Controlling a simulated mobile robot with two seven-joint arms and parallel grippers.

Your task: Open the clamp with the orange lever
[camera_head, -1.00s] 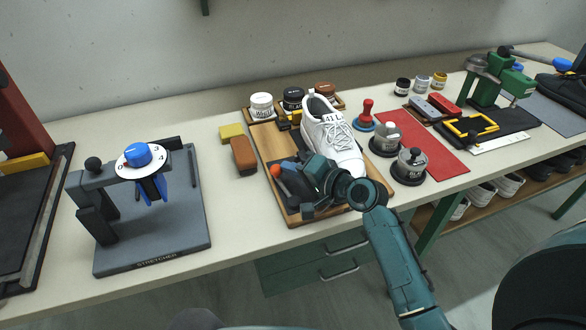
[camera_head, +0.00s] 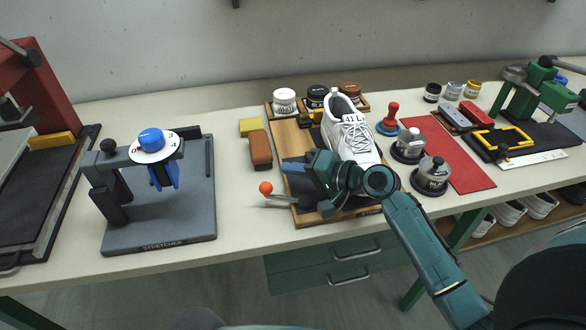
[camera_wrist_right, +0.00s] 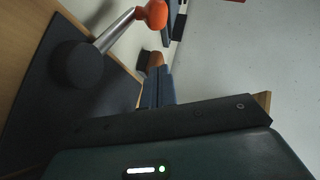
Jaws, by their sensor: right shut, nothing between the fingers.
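The orange lever knob (camera_head: 265,188) sits at the end of a silver rod that sticks out past the left edge of the wooden board (camera_head: 310,219). In the right wrist view the orange knob (camera_wrist_right: 152,14), the rod (camera_wrist_right: 114,31) and its dark round pivot (camera_wrist_right: 76,65) show close up. My right gripper (camera_head: 291,165) is shut and empty, above the board, up and right of the knob and apart from it. Its fingers also show in the right wrist view (camera_wrist_right: 158,88). The clamp body is mostly hidden behind my right gripper. My left gripper is out of view.
A white shoe (camera_head: 350,138) stands on the board just behind my right gripper. The grey stretcher (camera_head: 160,222) stands further left.

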